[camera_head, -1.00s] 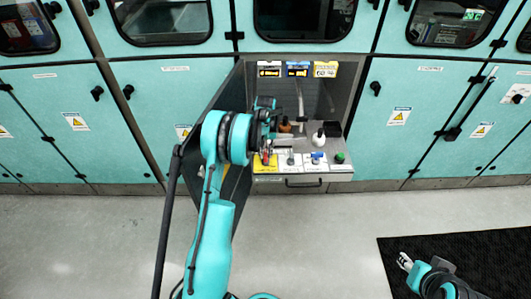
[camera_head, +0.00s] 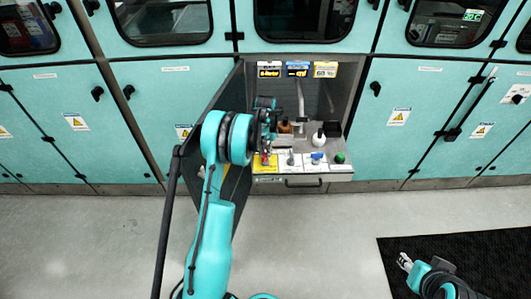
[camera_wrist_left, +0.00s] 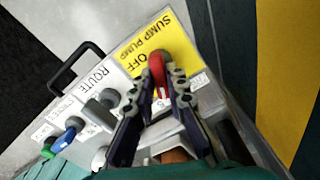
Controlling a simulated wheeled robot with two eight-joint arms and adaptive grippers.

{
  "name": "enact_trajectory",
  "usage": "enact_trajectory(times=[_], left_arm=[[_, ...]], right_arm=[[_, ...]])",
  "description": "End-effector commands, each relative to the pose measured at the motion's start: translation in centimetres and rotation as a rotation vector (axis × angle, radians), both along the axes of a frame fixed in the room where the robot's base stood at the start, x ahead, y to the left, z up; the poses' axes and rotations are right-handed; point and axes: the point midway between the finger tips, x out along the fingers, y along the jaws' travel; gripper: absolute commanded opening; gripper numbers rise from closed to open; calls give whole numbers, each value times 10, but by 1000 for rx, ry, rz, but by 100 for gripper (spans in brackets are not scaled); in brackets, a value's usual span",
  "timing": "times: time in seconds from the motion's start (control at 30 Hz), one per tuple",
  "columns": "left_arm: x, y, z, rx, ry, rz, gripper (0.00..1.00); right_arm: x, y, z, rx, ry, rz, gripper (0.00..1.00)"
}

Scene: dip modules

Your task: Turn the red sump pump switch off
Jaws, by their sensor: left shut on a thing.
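The red sump pump switch (camera_wrist_left: 157,70) sits on a yellow label (camera_wrist_left: 140,48) reading "SUMP PUMP" and "OFF" in the left wrist view. My left gripper (camera_wrist_left: 162,82) is shut on the red switch, with one finger on each side of it. In the head view my left gripper (camera_head: 267,152) is over the left end of the switch panel, and the yellow label (camera_head: 265,167) shows just below it. My right gripper (camera_head: 404,262) is low at the right, far from the panel; its fingers are too small to judge.
Beside the red switch are a grey route switch (camera_head: 290,160), a blue switch (camera_head: 317,157) and a green knob (camera_head: 340,157). A white bottle (camera_head: 318,138) and a brown bottle (camera_head: 285,127) stand behind. Three small displays hang above. An open dark door (camera_head: 226,95) is at the left.

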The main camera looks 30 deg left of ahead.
Motion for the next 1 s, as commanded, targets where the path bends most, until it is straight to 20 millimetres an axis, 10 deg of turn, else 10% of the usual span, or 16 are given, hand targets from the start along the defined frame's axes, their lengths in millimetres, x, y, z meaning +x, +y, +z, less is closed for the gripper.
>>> enact_trajectory(times=[1.0], left_arm=[[0, 0, 0, 0, -1, -934, 0]], right_arm=[[0, 0, 1, 0, 0, 0, 40]])
